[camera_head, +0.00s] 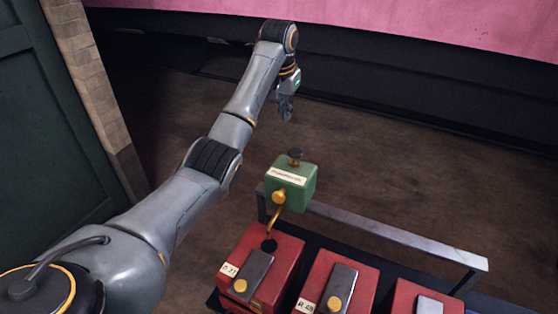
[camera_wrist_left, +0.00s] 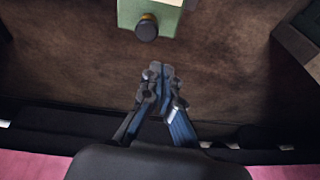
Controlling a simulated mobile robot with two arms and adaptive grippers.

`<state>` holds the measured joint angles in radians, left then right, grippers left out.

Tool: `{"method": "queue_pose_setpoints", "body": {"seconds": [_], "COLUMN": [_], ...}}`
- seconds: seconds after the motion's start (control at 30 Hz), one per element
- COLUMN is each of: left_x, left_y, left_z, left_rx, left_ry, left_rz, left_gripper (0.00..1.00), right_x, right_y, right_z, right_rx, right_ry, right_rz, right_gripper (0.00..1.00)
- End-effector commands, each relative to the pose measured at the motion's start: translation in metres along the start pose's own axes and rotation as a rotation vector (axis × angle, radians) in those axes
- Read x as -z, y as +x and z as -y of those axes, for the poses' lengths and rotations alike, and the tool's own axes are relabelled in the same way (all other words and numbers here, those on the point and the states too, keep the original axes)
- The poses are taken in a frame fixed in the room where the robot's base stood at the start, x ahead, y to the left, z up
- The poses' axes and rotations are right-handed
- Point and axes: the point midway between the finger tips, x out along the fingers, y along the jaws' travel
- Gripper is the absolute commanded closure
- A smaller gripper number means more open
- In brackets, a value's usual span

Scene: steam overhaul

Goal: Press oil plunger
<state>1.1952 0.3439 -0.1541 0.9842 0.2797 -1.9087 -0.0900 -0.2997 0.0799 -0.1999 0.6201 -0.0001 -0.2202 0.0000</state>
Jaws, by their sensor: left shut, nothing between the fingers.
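The green oil box (camera_head: 291,184) has a pale label and a dark plunger knob (camera_head: 295,155) on top. A brass spout (camera_head: 279,199) comes off its front. In the left wrist view the green box (camera_wrist_left: 150,12) is at the top edge, partly cut off, with the dark plunger knob (camera_wrist_left: 147,29) facing the camera. My left gripper (camera_head: 286,112) is shut and empty, beyond the box in the head view. In the left wrist view its fingertips (camera_wrist_left: 160,70) are together, apart from the knob, with bare floor showing between. My right gripper is in neither view.
Red boxes (camera_head: 285,250) with brass knobs and tags stand in a row below the green box. A grey metal rail (camera_head: 395,233) runs behind them. A dark green panel (camera_head: 45,130) and brick edge (camera_head: 98,95) are at the left. Open floor (camera_head: 400,160) lies beyond the rail.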

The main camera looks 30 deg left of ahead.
Motion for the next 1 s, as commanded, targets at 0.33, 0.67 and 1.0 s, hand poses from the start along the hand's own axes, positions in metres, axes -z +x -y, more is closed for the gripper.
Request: {"method": "queue_pose_setpoints", "body": {"seconds": [0.33,0.67,1.0], "left_x": [-0.018,-0.058,-0.098], "left_y": [0.060,0.060,0.043], "left_z": [0.040,0.018,-0.030], "left_rx": [0.123,0.120,0.028], "left_ry": [-0.164,-0.175,-0.111], "left_rz": [-0.427,-0.828,-1.053], "left_gripper": [1.00,1.00,1.00], "right_x": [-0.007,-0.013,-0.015], "right_y": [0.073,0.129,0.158], "right_z": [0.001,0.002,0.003], "right_rx": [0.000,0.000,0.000], "right_ry": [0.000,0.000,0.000], "right_rz": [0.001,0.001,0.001], "right_gripper": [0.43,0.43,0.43]}}
